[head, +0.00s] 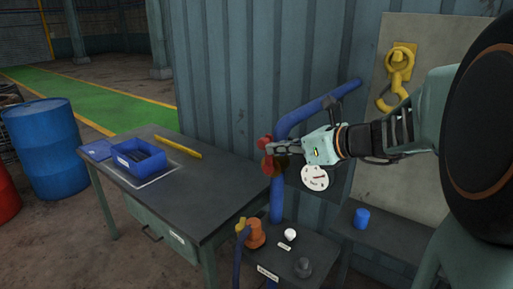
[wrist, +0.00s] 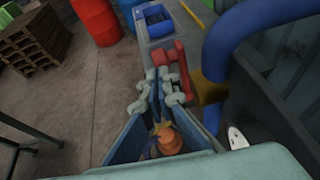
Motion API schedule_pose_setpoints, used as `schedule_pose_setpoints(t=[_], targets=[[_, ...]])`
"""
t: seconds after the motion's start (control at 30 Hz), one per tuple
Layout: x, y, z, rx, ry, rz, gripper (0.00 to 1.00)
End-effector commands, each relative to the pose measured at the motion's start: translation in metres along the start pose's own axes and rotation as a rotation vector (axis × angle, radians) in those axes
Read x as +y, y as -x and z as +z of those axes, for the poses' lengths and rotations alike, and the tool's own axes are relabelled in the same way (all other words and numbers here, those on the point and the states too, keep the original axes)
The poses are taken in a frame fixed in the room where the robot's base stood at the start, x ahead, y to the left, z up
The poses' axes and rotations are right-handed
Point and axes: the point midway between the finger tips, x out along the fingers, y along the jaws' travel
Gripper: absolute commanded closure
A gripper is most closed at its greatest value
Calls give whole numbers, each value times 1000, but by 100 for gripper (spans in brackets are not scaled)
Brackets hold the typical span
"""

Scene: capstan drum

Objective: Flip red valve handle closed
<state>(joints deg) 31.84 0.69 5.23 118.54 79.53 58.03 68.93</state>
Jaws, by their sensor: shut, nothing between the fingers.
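The red valve handle (head: 266,165) is on the blue vertical pipe (head: 277,205) at the wall, partly hidden by my gripper in the head view. In the wrist view the red handle (wrist: 182,68) stands just beyond and to the right of my fingertips, beside a brass-yellow valve body (wrist: 208,90). My gripper (head: 272,148) is shut and empty, pointing left at the handle's height. In the wrist view its fingers (wrist: 160,88) are close together, very near the handle; I cannot tell whether they touch it.
A white round gauge (head: 314,178) hangs just below my gripper. A workbench (head: 215,205) with a blue bin (head: 137,168) and yellow bar (head: 178,147) stands left. Below is a low table with an orange fitting (head: 255,234). A yellow hook (head: 398,75) hangs on a board at right.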

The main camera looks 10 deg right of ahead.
Motion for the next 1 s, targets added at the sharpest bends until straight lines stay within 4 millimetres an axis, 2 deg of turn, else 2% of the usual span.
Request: schedule_pose_setpoints(t=[1.0], targets=[[2,-10,15,137,13,-5,100]])
